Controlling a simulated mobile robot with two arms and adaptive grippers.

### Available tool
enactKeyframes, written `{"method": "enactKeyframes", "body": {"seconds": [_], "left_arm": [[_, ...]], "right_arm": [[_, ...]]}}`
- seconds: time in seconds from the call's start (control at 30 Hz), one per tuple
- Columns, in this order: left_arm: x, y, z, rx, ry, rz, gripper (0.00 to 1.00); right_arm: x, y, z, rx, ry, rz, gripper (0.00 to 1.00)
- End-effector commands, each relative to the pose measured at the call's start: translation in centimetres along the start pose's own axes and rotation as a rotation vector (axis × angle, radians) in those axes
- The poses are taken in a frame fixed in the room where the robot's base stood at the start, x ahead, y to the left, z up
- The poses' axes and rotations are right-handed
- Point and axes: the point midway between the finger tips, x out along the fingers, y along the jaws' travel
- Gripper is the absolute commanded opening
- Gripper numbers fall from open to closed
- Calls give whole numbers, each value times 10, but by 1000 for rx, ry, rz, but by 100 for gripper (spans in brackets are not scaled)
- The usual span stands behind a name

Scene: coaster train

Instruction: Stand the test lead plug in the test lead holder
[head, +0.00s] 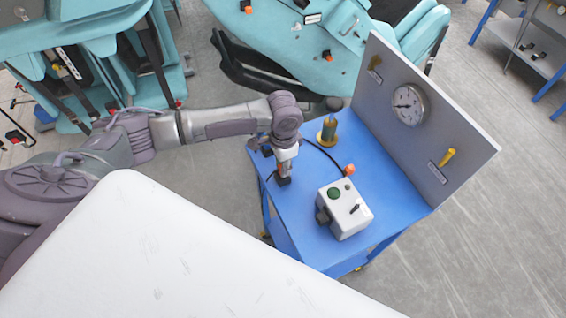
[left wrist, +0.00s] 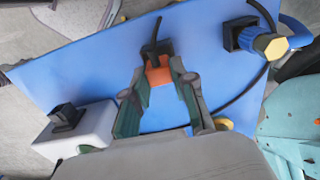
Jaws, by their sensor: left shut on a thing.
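My left gripper (head: 284,172) points down over the near left part of the blue cart top. It is shut on the orange test lead plug (left wrist: 158,72), which sits between the fingertips in the left wrist view, with a short black lead (left wrist: 155,30) beyond it. My right gripper is not in view.
A grey box (head: 350,212) with a green button stands right of the gripper. A gauge panel (head: 400,140) edges the cart's far side.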

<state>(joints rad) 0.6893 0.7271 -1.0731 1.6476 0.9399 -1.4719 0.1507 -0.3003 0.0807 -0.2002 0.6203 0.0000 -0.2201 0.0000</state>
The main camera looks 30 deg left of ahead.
Motion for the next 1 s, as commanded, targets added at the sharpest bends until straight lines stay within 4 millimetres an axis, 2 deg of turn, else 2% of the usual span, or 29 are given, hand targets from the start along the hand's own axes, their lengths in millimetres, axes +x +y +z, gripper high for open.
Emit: {"method": "enactKeyframes", "body": {"seconds": [1.0], "left_arm": [[17, 0, 0, 0, 1, 0, 0]], "right_arm": [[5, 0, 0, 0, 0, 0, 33]]}}
